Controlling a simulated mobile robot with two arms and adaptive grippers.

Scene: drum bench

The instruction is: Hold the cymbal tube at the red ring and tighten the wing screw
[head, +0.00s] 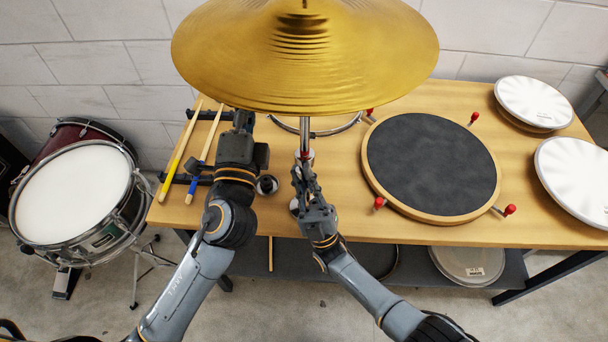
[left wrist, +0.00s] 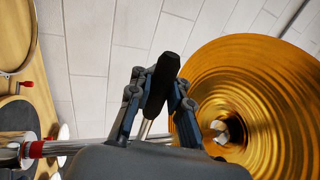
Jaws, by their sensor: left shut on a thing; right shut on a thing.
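The silver cymbal tube (head: 304,132) stands upright under the gold cymbal (head: 305,55). In the left wrist view the tube (left wrist: 85,146) runs sideways toward the cymbal (left wrist: 250,95), with the red ring (left wrist: 37,149) at far left. My right gripper (head: 301,168) is shut on the tube close to the red ring; its fingers partly cover the ring in the head view. My left gripper (head: 243,119) is left of the tube. Its fingers (left wrist: 160,95) are shut on a black piece with a silver shaft, apparently the wing screw (left wrist: 163,75). The screw's joint with the tube is hidden.
Drumsticks (head: 182,150) lie left of my left gripper. A black practice pad (head: 432,165) with red knobs stands right of the tube. White pads (head: 580,175) are at far right. A snare drum (head: 72,192) stands off the bench at left.

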